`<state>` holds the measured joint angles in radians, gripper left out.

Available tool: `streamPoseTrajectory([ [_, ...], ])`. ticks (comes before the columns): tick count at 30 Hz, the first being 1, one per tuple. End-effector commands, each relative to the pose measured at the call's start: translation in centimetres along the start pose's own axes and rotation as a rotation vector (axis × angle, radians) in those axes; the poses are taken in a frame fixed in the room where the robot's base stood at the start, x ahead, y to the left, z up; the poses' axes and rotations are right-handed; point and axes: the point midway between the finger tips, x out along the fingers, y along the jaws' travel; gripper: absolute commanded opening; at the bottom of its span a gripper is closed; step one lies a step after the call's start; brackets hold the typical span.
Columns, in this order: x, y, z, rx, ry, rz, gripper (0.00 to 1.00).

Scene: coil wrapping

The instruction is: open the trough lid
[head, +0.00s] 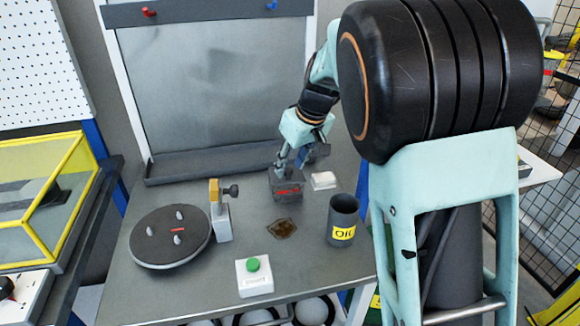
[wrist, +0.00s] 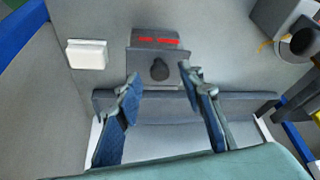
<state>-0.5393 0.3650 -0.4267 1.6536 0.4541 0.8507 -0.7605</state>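The trough (head: 287,190) is a small dark grey box with a red mark on its front, standing near the back of the table. The wrist view shows it from above, with red marks (wrist: 156,41) along one side and a dark round knob (wrist: 159,69) on its lid. My gripper (head: 283,166) is just above the trough in the head view. In the wrist view my gripper (wrist: 160,82) is open, with one finger on either side of the knob and a visible gap to each. The lid looks shut. The exact height above the knob is hard to tell.
A white block (head: 323,180) lies right of the trough. An oil can (head: 343,222), a brown stain (head: 282,228), a green-button box (head: 254,278), a post with a knob (head: 222,218) and a round turntable (head: 170,238) are nearer. A dark ledge (head: 200,168) runs behind.

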Motion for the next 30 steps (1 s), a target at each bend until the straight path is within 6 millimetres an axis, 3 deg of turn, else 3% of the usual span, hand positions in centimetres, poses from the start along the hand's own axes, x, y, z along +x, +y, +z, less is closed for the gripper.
streamPoseTrajectory([
  [4,1.04,0.01,0.03,0.000,-0.001,0.001,0.36],
  [13,1.15,0.01,0.01,0.000,0.000,0.001,0.35],
  [22,1.13,0.01,0.00,0.001,0.000,0.001,0.01],
  [30,1.12,0.01,0.00,0.001,0.000,0.001,0.00],
])
